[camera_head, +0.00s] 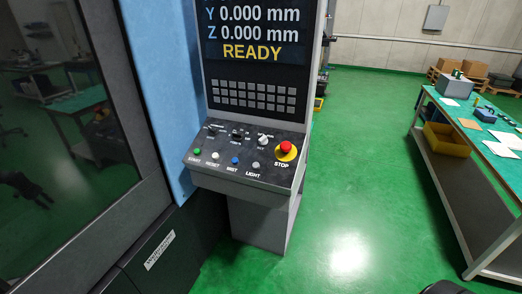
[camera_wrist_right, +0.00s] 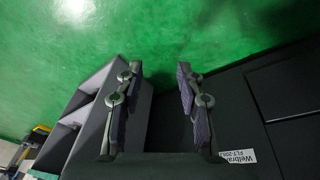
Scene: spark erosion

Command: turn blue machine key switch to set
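The blue machine (camera_head: 165,90) stands at the left in the head view. Its sloped control panel (camera_head: 210,158) carries a row of small switches: a dark one at the left, a dark middle switch (camera_head: 236,133) and a pale knob (camera_head: 263,140). Which one is the key switch, and its setting, is too small to tell. My right gripper (camera_wrist_right: 159,70) shows only in the right wrist view, open and empty, with its fingers apart. Beyond it are the green floor, a grey box-like form and a dark panel with a white label. My left gripper is not in view.
A red stop button (camera_head: 285,150) and several small buttons sit on the panel. The screen above (camera_head: 255,30) reads READY. A green-topped table (camera_head: 440,100) with a yellow bin (camera_head: 447,140) stands at the right. The green floor (camera_head: 360,180) between is clear.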

